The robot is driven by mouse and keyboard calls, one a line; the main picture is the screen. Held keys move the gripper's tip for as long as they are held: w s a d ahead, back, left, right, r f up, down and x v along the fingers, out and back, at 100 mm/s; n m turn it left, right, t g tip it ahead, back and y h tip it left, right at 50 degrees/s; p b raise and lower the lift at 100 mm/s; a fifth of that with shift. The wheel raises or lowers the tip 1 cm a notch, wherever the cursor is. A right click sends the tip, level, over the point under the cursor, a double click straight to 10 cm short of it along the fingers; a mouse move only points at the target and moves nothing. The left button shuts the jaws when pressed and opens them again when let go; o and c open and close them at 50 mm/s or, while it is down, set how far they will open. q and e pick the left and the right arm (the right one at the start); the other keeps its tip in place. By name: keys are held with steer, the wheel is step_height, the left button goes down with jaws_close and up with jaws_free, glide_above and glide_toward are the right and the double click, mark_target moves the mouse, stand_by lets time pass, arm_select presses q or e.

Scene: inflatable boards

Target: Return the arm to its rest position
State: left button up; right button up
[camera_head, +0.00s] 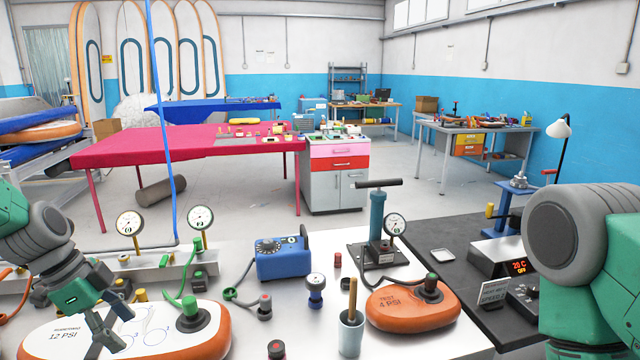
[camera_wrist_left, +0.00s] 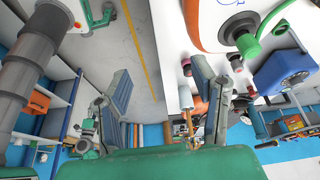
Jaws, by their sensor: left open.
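My left arm comes in from the left edge of the head view. Its gripper (camera_head: 112,336) points down over the left part of the white-and-orange board piece marked 12 PSI (camera_head: 190,345). The two fingers are apart with nothing between them. In the left wrist view the open fingers (camera_wrist_left: 160,85) also stand apart and empty, with floor and table edge beyond them. My right arm (camera_head: 585,250) fills the right edge of the head view as a large grey and green link. Its gripper is out of view.
The bench holds pressure gauges (camera_head: 130,223), a blue pump box (camera_head: 282,258), a cup with a wooden handle (camera_head: 351,333), an orange board piece marked 4 PSI (camera_head: 411,308) and a hand pump (camera_head: 377,220). A blue hose (camera_head: 163,120) hangs at left. Open floor lies behind the bench.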

arm_select(q)
steer(key=s+d+f+n+y+b, duration=0.25)
steer(key=s+f, duration=0.25)
steer(key=f, duration=0.7)
steer(key=s+d+f+n+y+b, duration=0.1)
steer(key=s+f+n+b, duration=0.4)
steer(key=f, duration=0.6)
steer(key=s+d+f+n+b, duration=0.1)
steer(key=s+d+f+n, duration=0.1)
steer(key=s+f, duration=0.4)
steer(key=s+d+f+n+b, duration=0.2)
steer(key=s+f+n, duration=0.2)
steer(key=s, duration=0.7)
step_height(320, 180, down, 2)
steer(key=shift+s+f+g+y, duration=0.1)
steer(key=shift+s+g+y, duration=0.2)
steer(key=shift+y, duration=0.05)
arm_select(e)
step_height(320, 180, down, 12)
steer(key=shift+w+r, duration=0.25)
steer(key=shift+w, duration=0.05)
arm_select(q)
steer(key=shift+w+a, duration=0.1)
steer(key=shift+w, duration=0.05)
steer(key=shift+f+b, duration=0.1)
steer(key=shift+b, duration=0.2)
arm_select(e)
steer(key=shift+w, duration=0.1)
